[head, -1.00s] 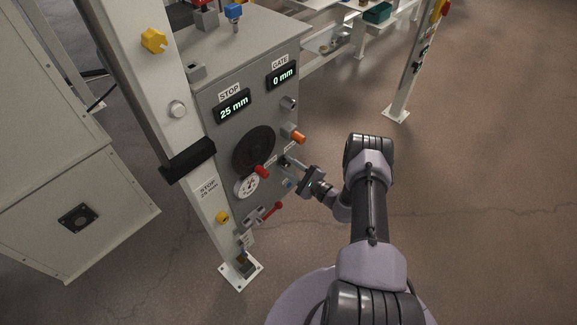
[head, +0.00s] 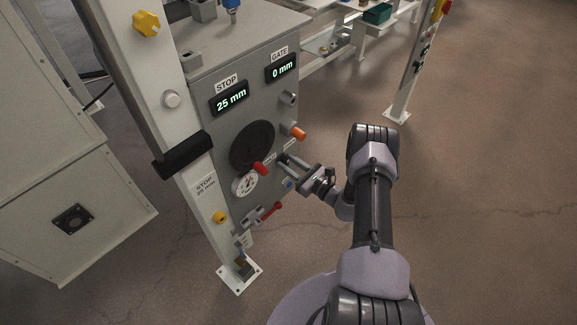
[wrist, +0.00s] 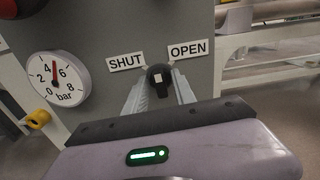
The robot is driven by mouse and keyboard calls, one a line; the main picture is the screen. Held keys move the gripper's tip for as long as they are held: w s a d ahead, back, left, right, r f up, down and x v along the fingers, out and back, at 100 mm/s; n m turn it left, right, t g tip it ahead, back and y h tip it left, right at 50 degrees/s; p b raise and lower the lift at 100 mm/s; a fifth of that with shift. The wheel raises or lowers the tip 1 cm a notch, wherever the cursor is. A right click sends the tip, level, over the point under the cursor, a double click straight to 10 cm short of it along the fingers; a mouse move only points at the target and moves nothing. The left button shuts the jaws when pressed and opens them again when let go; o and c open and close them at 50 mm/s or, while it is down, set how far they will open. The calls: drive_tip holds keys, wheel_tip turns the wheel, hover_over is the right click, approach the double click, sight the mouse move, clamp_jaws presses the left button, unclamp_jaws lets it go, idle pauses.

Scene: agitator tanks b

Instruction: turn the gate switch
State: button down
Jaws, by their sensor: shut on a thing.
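The gate switch is a black knob with a white mark (wrist: 158,77) in the wrist view. It sits on the grey panel (head: 213,130), just below and between the SHUT label (wrist: 126,61) and the OPEN label (wrist: 188,51). My gripper (wrist: 160,86) is shut on it, one finger on each side. In the head view my gripper (head: 284,162) reaches the panel's lower right, and its fingers hide most of the knob. The GATE display (head: 282,68) reads 0 mm. The STOP display (head: 229,98) reads 25 mm.
An orange knob (head: 298,133) stands out above my gripper. A red knob (head: 260,168), a round bar gauge (head: 244,183) and a red-tipped lever (head: 268,212) are to its left. A white post (head: 196,170) stands before the panel. Open floor lies right.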

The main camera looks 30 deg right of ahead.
drive_tip(key=m+b, duration=0.1)
drive_tip(key=m, duration=0.3)
drive_tip(key=shift+f, duration=0.1)
drive_tip(key=m+b, duration=0.1)
drive_tip(key=m, duration=0.4)
drive_tip(key=shift+d, duration=0.1)
drive_tip(key=shift+m, duration=0.3)
drive_tip(key=c, duration=1.4)
unclamp_jaws()
drive_tip(key=p+v, duration=0.4)
drive_tip(key=v, duration=1.3)
drive_tip(key=shift+s, duration=0.2)
